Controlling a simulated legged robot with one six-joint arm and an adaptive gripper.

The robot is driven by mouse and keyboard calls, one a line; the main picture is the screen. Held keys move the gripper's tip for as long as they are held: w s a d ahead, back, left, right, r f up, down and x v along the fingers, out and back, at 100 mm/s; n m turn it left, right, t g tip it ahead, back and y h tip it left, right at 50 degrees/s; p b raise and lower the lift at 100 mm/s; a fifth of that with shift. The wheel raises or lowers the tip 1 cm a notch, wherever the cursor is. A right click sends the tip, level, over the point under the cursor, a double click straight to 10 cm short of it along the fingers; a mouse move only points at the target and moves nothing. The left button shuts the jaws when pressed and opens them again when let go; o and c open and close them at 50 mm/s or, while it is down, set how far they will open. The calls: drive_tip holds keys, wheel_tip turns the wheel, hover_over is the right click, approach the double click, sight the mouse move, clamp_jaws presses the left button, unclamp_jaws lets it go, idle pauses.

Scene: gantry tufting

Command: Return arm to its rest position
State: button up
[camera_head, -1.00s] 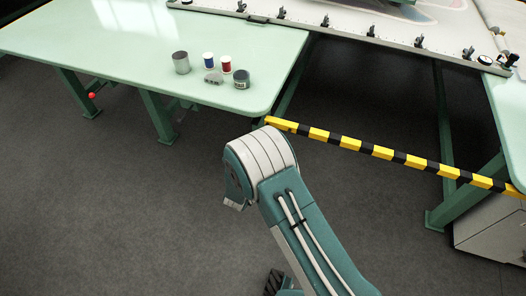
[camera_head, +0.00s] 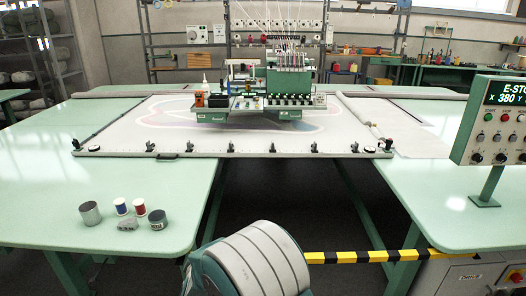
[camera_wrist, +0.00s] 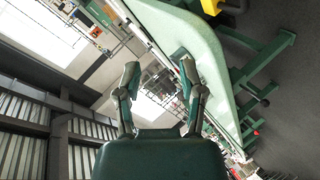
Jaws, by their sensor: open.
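My gripper (camera_wrist: 158,82) shows in the wrist view with its two fingers spread apart and nothing between them. Beyond the fingers are a green table edge, the shop's far side and the ceiling, all tilted. In the head view my arm's grey-and-teal joint stands low in the middle, in front of the gap between the tables. The gripper itself is hidden in the head view.
The left green table (camera_head: 40,215) holds a grey can (camera_head: 90,213), spools (camera_head: 121,206) and a dark tin (camera_head: 157,219). A yellow-black bar (camera_head: 375,256) crosses the gap. A control panel (camera_head: 500,120) stands right. The tufting machine (camera_head: 290,80) is behind.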

drive_tip(key=s+d+r+m+g+y, duration=0.1)
drive_tip(key=s+d+r+m+g, duration=0.2)
drive_tip(key=d+r, duration=0.55)
drive_tip(key=s+d+r+m+g, duration=0.1)
drive_tip(key=s+d+r+m, duration=0.25)
drive_tip(key=d+r, duration=0.45)
drive_tip(key=s+d+r+m+g+h, duration=0.1)
drive_tip(key=s+d+r+m, duration=0.1)
drive_tip(key=s+d, duration=0.6)
drive_tip(key=s+d+r+m+g+h, duration=0.2)
drive_tip(key=s+d+m, duration=0.3)
drive_tip(key=s+d, duration=0.4)
drive_tip(key=s, duration=0.7)
drive_tip(key=shift+r+h, duration=0.15)
drive_tip(key=shift+h, duration=0.15)
drive_tip(key=shift+w+d, duration=0.1)
drive_tip(key=shift+d, duration=0.1)
